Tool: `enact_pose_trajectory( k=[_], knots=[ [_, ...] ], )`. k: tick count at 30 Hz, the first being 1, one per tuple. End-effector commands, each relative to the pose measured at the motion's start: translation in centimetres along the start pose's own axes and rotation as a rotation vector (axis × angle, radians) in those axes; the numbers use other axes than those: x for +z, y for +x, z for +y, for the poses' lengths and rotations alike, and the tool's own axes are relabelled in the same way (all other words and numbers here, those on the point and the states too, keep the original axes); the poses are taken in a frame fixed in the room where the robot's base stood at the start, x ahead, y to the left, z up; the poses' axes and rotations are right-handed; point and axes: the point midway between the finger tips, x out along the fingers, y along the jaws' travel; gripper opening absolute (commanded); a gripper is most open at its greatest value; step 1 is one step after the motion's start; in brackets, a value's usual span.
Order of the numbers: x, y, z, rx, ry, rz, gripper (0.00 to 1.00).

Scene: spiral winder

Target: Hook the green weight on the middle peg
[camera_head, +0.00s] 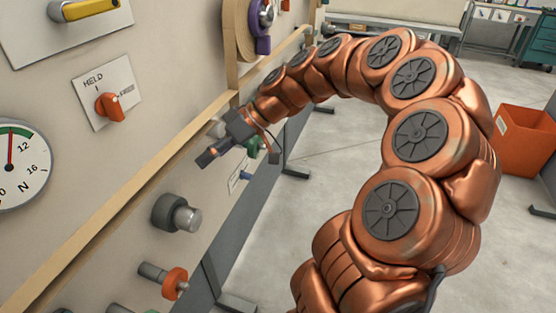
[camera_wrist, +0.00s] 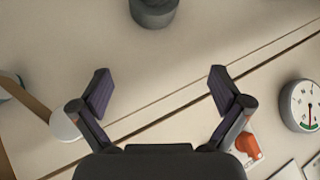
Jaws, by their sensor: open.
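A green object (camera_head: 253,144), likely the green weight, shows in the head view just behind my gripper (camera_head: 236,156), partly hidden by it. I cannot tell whether it hangs on a peg. In the wrist view my gripper (camera_wrist: 160,82) is open, with wide-spread fingers and only bare panel between them. An orange weight-like ring (camera_head: 175,283) sits on a short dark peg (camera_head: 151,271) low on the panel. I cannot make out which peg is the middle one.
A dark cylinder with a silver end (camera_head: 181,215) sticks out of the panel. A dial gauge (camera_head: 12,165), an orange HELD/FREE knob (camera_head: 109,105) and a yellow lever (camera_head: 85,9) are at left. A ledge (camera_head: 130,182) crosses the panel.

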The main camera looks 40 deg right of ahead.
Motion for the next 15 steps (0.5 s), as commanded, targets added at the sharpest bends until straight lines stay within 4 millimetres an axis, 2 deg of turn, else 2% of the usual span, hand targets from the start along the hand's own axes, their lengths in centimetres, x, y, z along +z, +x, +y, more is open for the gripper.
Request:
enact_pose_trajectory(
  k=[1,6,9,12,15],
  knots=[
    [1.1,-0.1,3.7,0.019,-0.009,0.071,1.00],
    [3.4,-3.3,13.2,0.113,-0.065,0.273,1.00],
    [5.1,-5.1,17.0,0.171,-0.087,0.346,1.00],
    [6.6,-6.5,19.6,0.217,-0.100,0.392,1.00],
    [7.6,-7.3,21.1,0.246,-0.107,0.416,1.00]
  ],
)
